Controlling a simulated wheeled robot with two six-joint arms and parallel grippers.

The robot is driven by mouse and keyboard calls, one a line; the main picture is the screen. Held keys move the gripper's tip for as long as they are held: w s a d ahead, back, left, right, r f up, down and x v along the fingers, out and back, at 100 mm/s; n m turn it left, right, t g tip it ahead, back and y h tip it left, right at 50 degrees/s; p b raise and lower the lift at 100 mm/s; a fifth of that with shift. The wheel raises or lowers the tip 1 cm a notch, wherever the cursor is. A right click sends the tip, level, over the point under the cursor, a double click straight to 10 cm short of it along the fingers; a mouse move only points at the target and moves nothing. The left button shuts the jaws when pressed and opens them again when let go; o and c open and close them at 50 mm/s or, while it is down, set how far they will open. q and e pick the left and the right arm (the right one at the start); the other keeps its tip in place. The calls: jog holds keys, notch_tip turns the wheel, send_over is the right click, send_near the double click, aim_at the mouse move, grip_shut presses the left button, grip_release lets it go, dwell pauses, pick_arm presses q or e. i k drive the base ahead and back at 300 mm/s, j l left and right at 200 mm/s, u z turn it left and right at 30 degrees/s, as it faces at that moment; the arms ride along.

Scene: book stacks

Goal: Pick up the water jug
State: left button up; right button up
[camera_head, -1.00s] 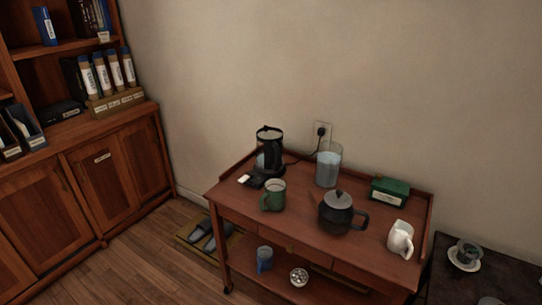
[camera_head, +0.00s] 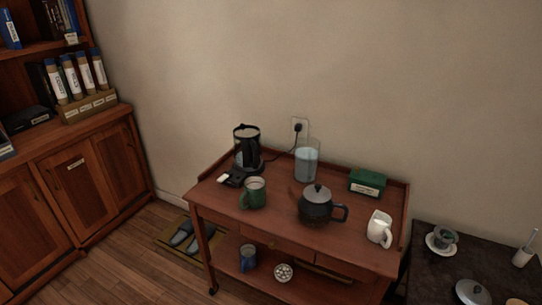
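A clear jug with water in it (camera_head: 306,163) stands upright at the back of the wooden cart (camera_head: 285,232), near the wall. A dark teapot (camera_head: 317,205) stands in front of it and a little to its right. A black kettle (camera_head: 246,148) stands to its left, and a green mug (camera_head: 253,193) is in front of the kettle. The jug's upper part is see-through against the wall. Neither of my grippers shows in the head view.
A green box (camera_head: 367,182) and a white pitcher (camera_head: 379,228) stand on the cart's right side. A cord runs behind the jug to a wall socket (camera_head: 298,127). A dark table (camera_head: 440,283) with a cup and saucer adjoins at right. Slippers (camera_head: 190,238) lie on the floor at left.

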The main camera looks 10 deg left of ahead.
aim_at(307, 147)
jog(key=i+j+u, duration=0.2)
jog(key=i, duration=0.3)
jog(key=i+j+u, duration=0.25)
jog(key=i, duration=0.3)
